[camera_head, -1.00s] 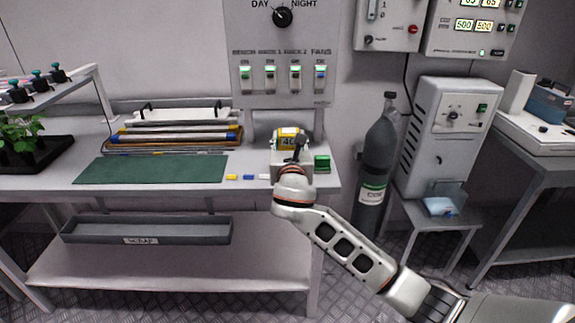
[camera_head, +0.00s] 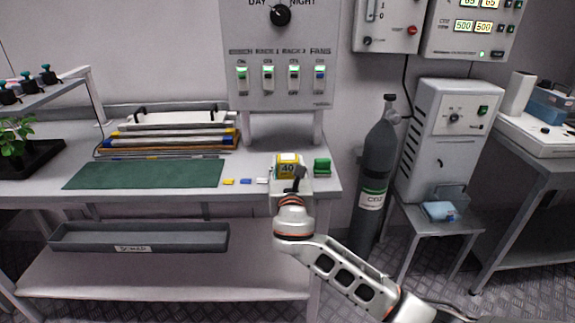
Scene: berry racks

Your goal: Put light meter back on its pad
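My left gripper is not in view.
A green block (camera_head: 322,167) stands close right of the meter. A switch panel (camera_head: 281,60) is behind; a grey gas cylinder (camera_head: 375,165) stands at right.

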